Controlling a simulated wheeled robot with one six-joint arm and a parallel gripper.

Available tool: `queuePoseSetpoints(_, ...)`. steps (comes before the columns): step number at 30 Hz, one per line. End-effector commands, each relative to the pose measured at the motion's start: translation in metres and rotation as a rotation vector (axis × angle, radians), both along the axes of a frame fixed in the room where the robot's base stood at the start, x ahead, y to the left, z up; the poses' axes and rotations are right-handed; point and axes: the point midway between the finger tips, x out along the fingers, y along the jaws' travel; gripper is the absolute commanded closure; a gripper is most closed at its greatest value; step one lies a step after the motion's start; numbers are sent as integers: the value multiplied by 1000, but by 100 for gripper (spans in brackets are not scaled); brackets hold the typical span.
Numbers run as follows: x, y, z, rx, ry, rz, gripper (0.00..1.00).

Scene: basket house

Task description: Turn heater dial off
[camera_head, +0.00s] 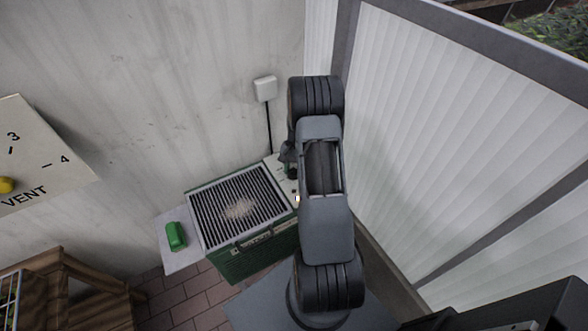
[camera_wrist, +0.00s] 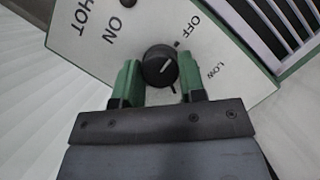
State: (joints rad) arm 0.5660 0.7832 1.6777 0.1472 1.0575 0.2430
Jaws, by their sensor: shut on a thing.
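The heater (camera_head: 262,255) is a green box with a dark slatted grille on top, beside the wall in the head view. Its white control panel (camera_wrist: 220,70) carries the words HOT, ON, OFF and LOW. The heater dial (camera_wrist: 160,66) is a round black knob with a white line, which points roughly at the tick by OFF. My gripper (camera_wrist: 158,62) has a green finger on each side of the dial and is shut on it. In the head view my arm hides the dial and most of the panel.
A green block (camera_head: 175,236) lies on a pale side shelf (camera_head: 183,262) left of the heater. A VENT panel (camera_head: 50,150) with a yellow knob is at far left. A white wall box (camera_head: 265,88) has a cord. A white ribbed wall (camera_head: 440,130) stands close on the right.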

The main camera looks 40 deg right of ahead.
Motion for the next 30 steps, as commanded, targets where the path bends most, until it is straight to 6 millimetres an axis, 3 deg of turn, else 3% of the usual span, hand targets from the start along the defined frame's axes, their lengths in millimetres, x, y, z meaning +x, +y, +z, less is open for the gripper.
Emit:
queuePoseSetpoints(7, -1, 0, 0, 0, 1, 3, 86)
queuePoseSetpoints(8, -1, 0, 0, 1, 1, 2, 60)
queuePoseSetpoints(15, 0, 0, 0, 0, 1, 0, 37)
queuePoseSetpoints(23, 0, -1, 2, -1, -1, 0, 37)
queuePoseSetpoints(30, 8, -10, 30, -3, -4, -2, 37)
